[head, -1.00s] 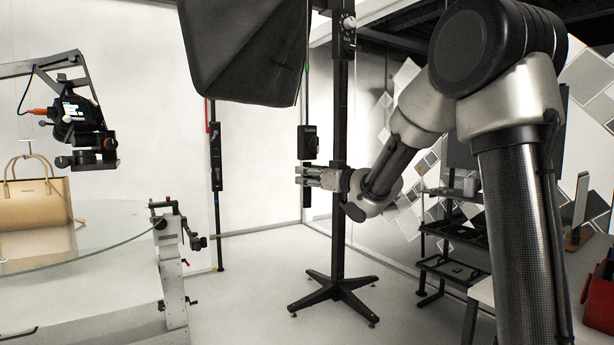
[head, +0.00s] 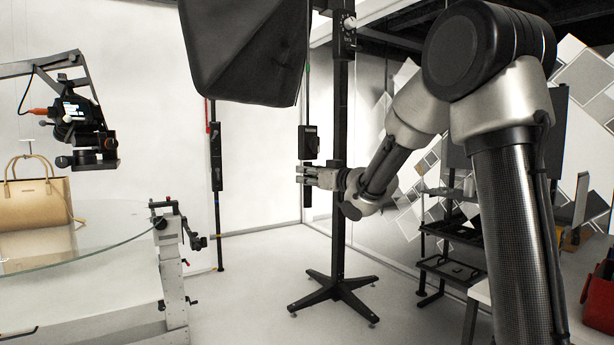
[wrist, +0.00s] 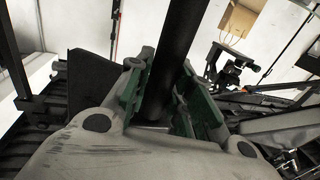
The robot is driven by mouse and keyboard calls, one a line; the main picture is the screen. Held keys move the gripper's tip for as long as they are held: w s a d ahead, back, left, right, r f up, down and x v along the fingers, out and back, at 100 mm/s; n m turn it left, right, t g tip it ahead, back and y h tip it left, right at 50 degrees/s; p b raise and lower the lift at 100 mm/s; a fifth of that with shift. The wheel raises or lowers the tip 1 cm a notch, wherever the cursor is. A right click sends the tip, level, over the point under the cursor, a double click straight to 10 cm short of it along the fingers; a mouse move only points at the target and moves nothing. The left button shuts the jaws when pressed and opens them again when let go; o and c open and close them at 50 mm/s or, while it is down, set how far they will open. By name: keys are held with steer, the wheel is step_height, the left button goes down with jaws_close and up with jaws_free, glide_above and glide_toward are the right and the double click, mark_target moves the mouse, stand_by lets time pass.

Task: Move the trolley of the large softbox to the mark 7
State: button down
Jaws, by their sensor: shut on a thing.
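The large softbox (head: 245,50) is a black hood at the top of the head view. Right of it stands a black column (head: 341,110) on a star-shaped foot (head: 334,290). A thin dark rod (head: 308,199) with a black box (head: 309,143) on it hangs just left of the column. My gripper (head: 308,176) comes from the right and is shut on this rod below the box. In the wrist view a dark round rod (wrist: 178,45) stands between the green-padded fingers (wrist: 165,105). The trolley itself and mark 7 cannot be made out.
A glass turntable (head: 95,240) with a tan handbag (head: 38,205) is at the left. A camera on an arm (head: 80,120) hangs above it. Another thin pole (head: 217,200) stands by the back wall. Shelves (head: 450,270) and a red bag (head: 598,300) are at the right.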

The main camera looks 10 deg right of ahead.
steer(key=w+d, duration=0.4)
steer(key=d, duration=0.9)
steer(key=w+d, duration=0.4)
steer(key=d, duration=0.9)
steer(key=shift+w+d, duration=0.3)
steer(key=c, duration=1.3)
jaws_free()
steer(key=shift+o, duration=0.2)
steer(key=shift+s, duration=0.1)
steer(key=v, duration=1.1)
steer(key=shift+s+d, duration=0.2)
steer(key=shift+s, duration=0.15)
